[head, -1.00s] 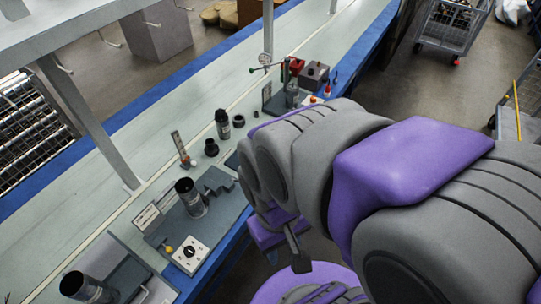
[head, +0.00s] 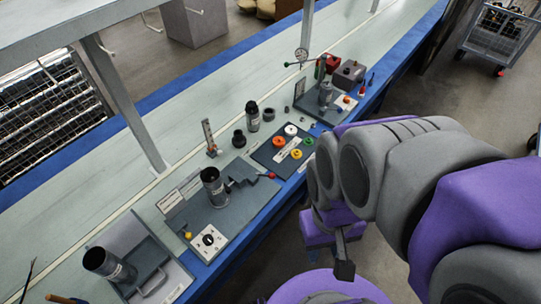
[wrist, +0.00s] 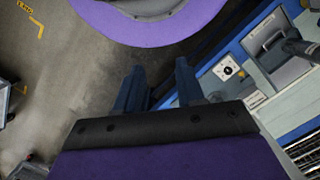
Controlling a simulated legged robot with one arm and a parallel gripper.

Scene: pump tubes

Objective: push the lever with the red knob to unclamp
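The lever's red knob (head: 271,175) sticks out to the right of a dark grey clamp block (head: 240,172) on a grey fixture plate (head: 213,215). A dark upright cylinder (head: 214,188) stands at the block's left. My gripper (head: 343,265) hangs in front of the bench's blue edge, below and right of the knob and apart from it. In the wrist view my gripper (wrist: 160,80) shows two separated fingers with nothing between them. The red knob cannot be made out in the wrist view.
A white dial panel (head: 208,241) sits at the fixture's front. A dark board with coloured rings (head: 283,148) lies right of the lever. A grey tray (head: 147,262) with another cylinder (head: 107,264) is at the lower left. Floor is open beyond the bench edge.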

